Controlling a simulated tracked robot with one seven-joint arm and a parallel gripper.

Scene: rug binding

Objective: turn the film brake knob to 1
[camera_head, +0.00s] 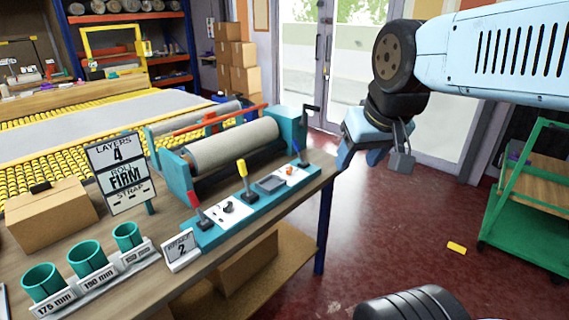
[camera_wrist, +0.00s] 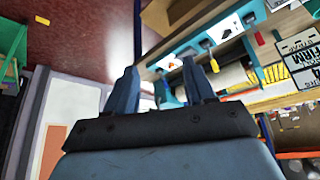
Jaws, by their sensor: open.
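A teal control panel (camera_head: 255,208) runs along the front edge of the workbench. A small black knob (camera_head: 228,207) sits on a white plate at its near left part. Which one is the film brake knob I cannot tell for sure. A tilted sign (camera_head: 181,249) reads 2 at the panel's left end; its upper word is hard to read. My gripper (camera_head: 358,160) is open and empty, off the bench's right end, apart from the panel. Its two blue fingers also show in the wrist view (camera_wrist: 160,82).
A yellow-topped lever (camera_head: 242,169) stands up from the panel. Behind it is a grey roller (camera_head: 232,145) in a teal frame. A sign (camera_head: 121,174) reads layers 4, firm. Teal cups (camera_head: 91,258) stand front left.

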